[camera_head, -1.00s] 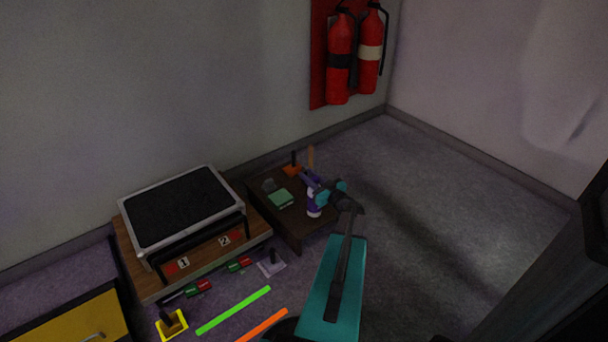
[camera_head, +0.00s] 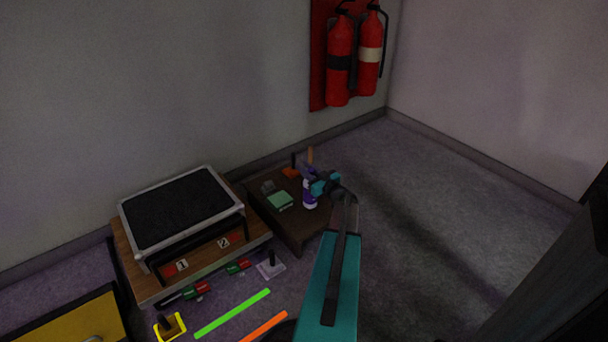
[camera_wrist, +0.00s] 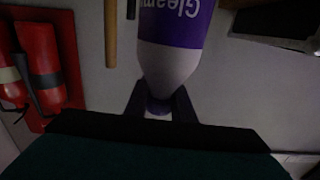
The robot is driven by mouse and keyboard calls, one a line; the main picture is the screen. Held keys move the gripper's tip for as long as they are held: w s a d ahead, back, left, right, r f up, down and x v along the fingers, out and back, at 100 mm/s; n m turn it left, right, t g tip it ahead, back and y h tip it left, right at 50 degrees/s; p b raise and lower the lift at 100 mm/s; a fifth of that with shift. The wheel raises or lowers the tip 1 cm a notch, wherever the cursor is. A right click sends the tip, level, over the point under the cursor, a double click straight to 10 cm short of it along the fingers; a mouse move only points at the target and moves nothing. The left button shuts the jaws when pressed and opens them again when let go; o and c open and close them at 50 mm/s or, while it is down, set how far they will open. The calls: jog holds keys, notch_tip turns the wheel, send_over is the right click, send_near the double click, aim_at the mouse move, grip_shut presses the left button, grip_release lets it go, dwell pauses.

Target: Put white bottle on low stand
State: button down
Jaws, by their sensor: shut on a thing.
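The white bottle (camera_head: 309,194) has a purple label and a purple top, and it looks upright in the head view. In the wrist view the bottle (camera_wrist: 172,55) appears upside down, with part of the word "Gleam" on its label. My gripper (camera_head: 316,180) is shut on its top; the two dark fingers (camera_wrist: 160,102) lie on either side of the neck. The low stand (camera_head: 298,229) is the dark brown low table by the wall. The bottle is over or on its right part; I cannot tell if its base touches.
On the stand are a green block (camera_head: 280,200), a small grey item (camera_head: 268,186) and an orange-based item (camera_head: 291,172). A wooden platform with a black-topped case (camera_head: 180,207) stands to the left. Fire extinguishers (camera_head: 340,62) hang behind. Floor to the right is clear.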

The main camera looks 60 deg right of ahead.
jog(key=shift+w+d+f+b, duration=0.15)
jog(key=shift+f+b, duration=0.15)
jog(key=shift+f, duration=0.3)
jog(key=shift+w+d+f+b, duration=0.15)
jog(key=shift+f+b, duration=0.15)
jog(key=shift+f, duration=0.25)
jog(key=shift+w+d+f+b, duration=0.15)
jog(key=shift+f+b, duration=0.15)
jog(key=shift+f, duration=0.3)
jog(key=shift+f+b, duration=0.15)
jog(key=shift+b, duration=0.15)
jog(key=c, duration=1.5)
grip_release()
jog(key=p+v, duration=0.3)
jog(key=v, duration=0.9)
jog(key=shift+a, duration=0.1)
